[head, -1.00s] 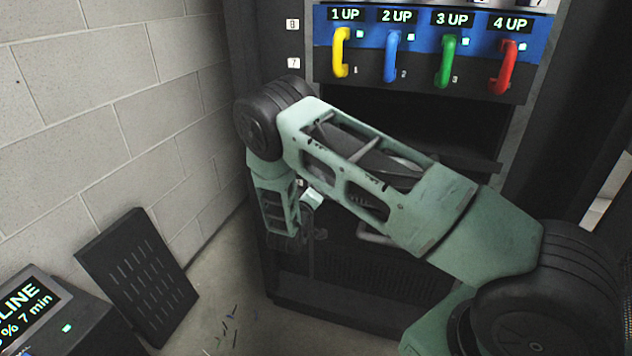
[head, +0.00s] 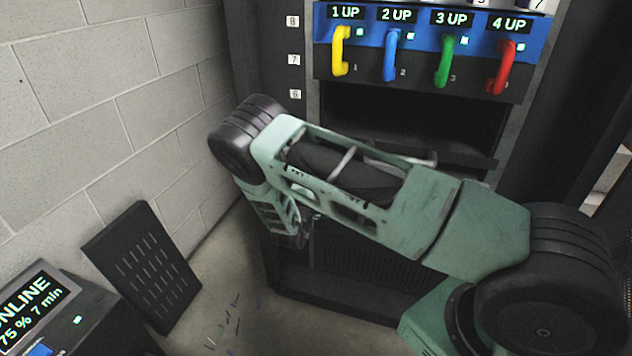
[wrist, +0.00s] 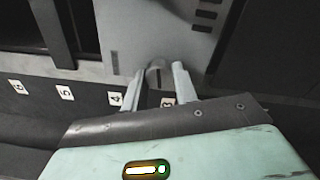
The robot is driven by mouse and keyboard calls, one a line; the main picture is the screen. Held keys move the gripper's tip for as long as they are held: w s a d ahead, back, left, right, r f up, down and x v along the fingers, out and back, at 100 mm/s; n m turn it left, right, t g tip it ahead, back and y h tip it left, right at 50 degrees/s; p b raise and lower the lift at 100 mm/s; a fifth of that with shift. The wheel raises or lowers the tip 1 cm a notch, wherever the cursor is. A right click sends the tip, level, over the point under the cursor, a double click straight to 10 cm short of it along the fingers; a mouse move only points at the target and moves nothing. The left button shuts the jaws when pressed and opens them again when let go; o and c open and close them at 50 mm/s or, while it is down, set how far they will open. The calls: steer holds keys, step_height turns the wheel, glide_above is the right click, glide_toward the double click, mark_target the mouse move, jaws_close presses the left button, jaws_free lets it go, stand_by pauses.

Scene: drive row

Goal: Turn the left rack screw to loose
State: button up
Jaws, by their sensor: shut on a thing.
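In the wrist view my gripper (wrist: 158,71) has its two pale fingers on either side of a small grey round screw (wrist: 155,74). How far the screw is turned cannot be seen. In the head view the arm reaches down in front of the left side of the rack (head: 345,296). The fingers and the screw are hidden there behind my own arm.
Four coloured handles, the yellow one (head: 340,50) leftmost, sit high on the rack. A dark slotted panel (head: 145,265) leans on the block wall at left. A box with a lit screen (head: 35,300) stands at lower left. Small scraps lie on the floor.

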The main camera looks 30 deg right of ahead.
steer(key=shift+n, duration=2.1)
steer(key=o, duration=1)
steer(key=p+v, duration=0.2)
steer(key=v, duration=1.5)
steer(key=shift+s+a, duration=0.1)
steer(key=shift+s, duration=0.15)
